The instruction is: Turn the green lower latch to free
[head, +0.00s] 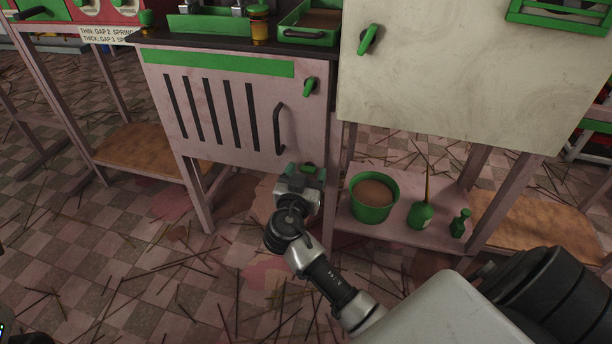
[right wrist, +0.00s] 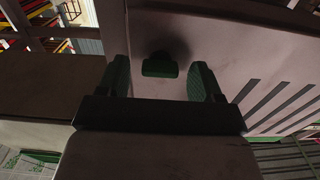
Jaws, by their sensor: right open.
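The green lower latch (right wrist: 160,66) shows in the right wrist view as a short bar lying across the picture on the pale pink door (right wrist: 220,50). My right gripper (right wrist: 160,82) is open, with one dark green finger on each side of the latch and a gap to each. In the head view my right gripper (head: 306,171) is at the door's lower right corner and hides the lower latch, or most of it. A green upper latch (head: 310,87) sits at the door's upper right, tilted. My left gripper is out of view.
A black handle (head: 279,128) and dark slots (head: 211,112) are on the door. A cream panel (head: 450,75) with a green latch (head: 368,39) stands to the right. A green pot (head: 373,212) and green bottles stand on the low shelf. Sticks litter the tiled floor.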

